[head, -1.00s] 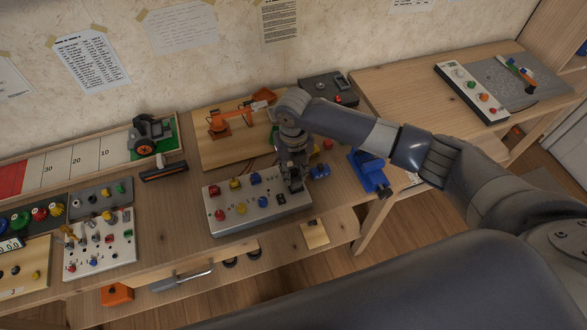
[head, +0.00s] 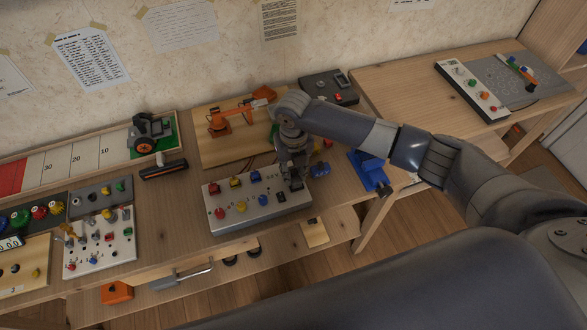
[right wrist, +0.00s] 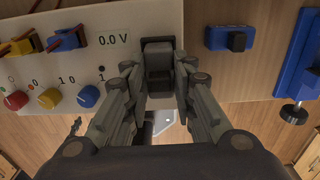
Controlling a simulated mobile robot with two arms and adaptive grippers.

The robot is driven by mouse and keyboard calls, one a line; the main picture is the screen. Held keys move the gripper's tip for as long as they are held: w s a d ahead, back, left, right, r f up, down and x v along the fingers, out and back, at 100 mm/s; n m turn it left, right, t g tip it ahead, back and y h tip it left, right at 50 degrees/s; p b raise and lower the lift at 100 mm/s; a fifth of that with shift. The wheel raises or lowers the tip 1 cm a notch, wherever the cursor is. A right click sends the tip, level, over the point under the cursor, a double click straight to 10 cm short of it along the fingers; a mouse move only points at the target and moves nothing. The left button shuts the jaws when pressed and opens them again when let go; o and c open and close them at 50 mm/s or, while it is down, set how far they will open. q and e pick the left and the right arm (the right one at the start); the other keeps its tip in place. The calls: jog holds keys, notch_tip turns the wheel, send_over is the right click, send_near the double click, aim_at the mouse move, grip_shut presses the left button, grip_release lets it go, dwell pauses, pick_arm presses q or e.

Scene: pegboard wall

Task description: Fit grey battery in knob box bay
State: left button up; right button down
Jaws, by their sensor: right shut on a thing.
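The knob box (head: 232,208) is a pale panel with red, yellow and blue knobs and connectors, on the front of the workbench. It also shows in the right wrist view (right wrist: 70,75), marked "0.0 V". My right gripper (head: 294,182) is over the box's right end. In the right wrist view its fingers (right wrist: 158,70) are closed on either side of the grey battery (right wrist: 158,50). The battery is at a dark bay opening (right wrist: 160,85) in the panel. I cannot tell how deep it sits. My left gripper is not in view.
A blue vise (head: 370,170) stands at the bench edge to the right. A small blue part (head: 320,169) lies between it and the box. An orange toy robot arm (head: 225,120) is behind. A switch panel (head: 100,243) is to the left.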

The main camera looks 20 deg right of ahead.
aim_at(294, 171)
jog(key=shift+f, duration=0.25)
dwell(0.5)
jog(key=c, duration=1.2)
grip_release()
jog(key=shift+c, duration=0.2)
jog(key=o, duration=0.4)
jog(key=shift+r, duration=0.1)
notch_tip(294, 171, up, 7)
jog(key=p, duration=0.7)
